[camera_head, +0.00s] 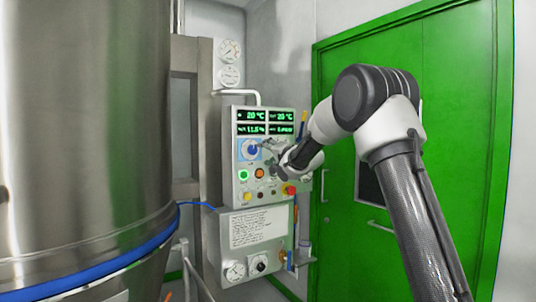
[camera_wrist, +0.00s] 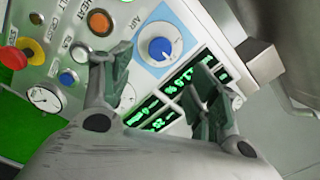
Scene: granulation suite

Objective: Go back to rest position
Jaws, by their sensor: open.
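My gripper (camera_head: 272,152) is held out in front of the grey control panel (camera_head: 233,191), close to the blue AIR knob (camera_head: 251,149). In the wrist view my gripper (camera_wrist: 158,76) has its two dark fingers spread apart, with nothing between them. The blue knob (camera_wrist: 160,48) on its light-blue plate shows past the fingertips, apart from them. The green-lit displays (camera_wrist: 188,80) are partly hidden by the right finger. My arm comes in from the right in the head view, bent at a raised elbow.
A large steel vessel (camera_head: 85,110) with a blue band fills the left. A green door (camera_head: 440,90) stands behind my arm at right. The panel carries an orange button (camera_head: 259,173), a green-lit button (camera_head: 243,175) and a red emergency stop (camera_head: 290,189). Gauges (camera_head: 230,50) sit above.

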